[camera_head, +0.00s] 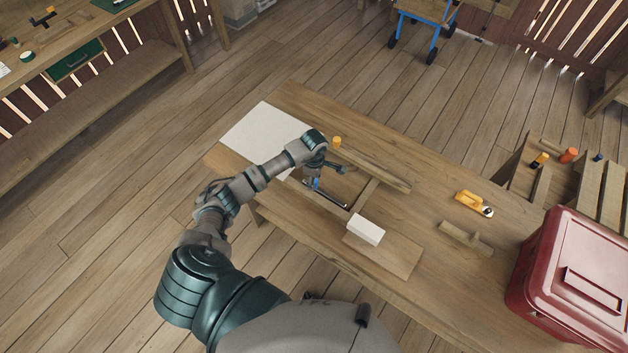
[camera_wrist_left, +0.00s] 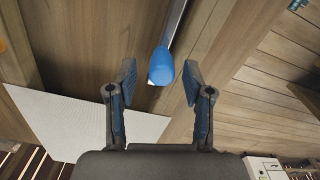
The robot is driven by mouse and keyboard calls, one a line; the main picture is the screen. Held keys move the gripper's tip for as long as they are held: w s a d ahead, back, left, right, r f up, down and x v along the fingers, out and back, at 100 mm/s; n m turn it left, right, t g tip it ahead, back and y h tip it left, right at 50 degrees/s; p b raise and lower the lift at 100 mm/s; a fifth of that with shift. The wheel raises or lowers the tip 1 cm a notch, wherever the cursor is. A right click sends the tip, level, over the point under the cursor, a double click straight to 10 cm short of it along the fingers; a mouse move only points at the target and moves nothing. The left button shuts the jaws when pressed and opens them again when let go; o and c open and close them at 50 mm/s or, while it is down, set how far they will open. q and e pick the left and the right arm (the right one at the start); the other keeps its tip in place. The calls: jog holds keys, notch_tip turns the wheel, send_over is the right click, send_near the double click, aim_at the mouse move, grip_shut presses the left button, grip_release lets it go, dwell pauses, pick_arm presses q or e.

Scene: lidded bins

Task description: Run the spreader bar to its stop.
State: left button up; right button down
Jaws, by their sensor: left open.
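A metal bar (camera_head: 335,197) with a blue rounded end lies in a wooden frame on the workbench. I take it to be the spreader bar. In the left wrist view, its blue end (camera_wrist_left: 161,66) sits between my open fingers, with a visible gap on each side, and the metal rod (camera_wrist_left: 178,18) runs away upward. My left gripper (camera_head: 314,181) is over the frame at the blue end, partly hiding it. The frame has a far wooden rail (camera_head: 375,168), a near rail (camera_head: 325,202) and a crosspiece (camera_head: 364,194). My right gripper is not in view.
A white block (camera_head: 366,229) stands at the frame's near right end. An orange knob (camera_head: 336,142) is at the far rail's left end. A white sheet (camera_head: 262,135) lies left. A yellow tool (camera_head: 472,203), a wooden piece (camera_head: 465,238) and a red lidded bin (camera_head: 570,270) are right.

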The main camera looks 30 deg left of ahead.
pick_arm(q)
jog(key=shift+f, duration=0.75)
grip_shut()
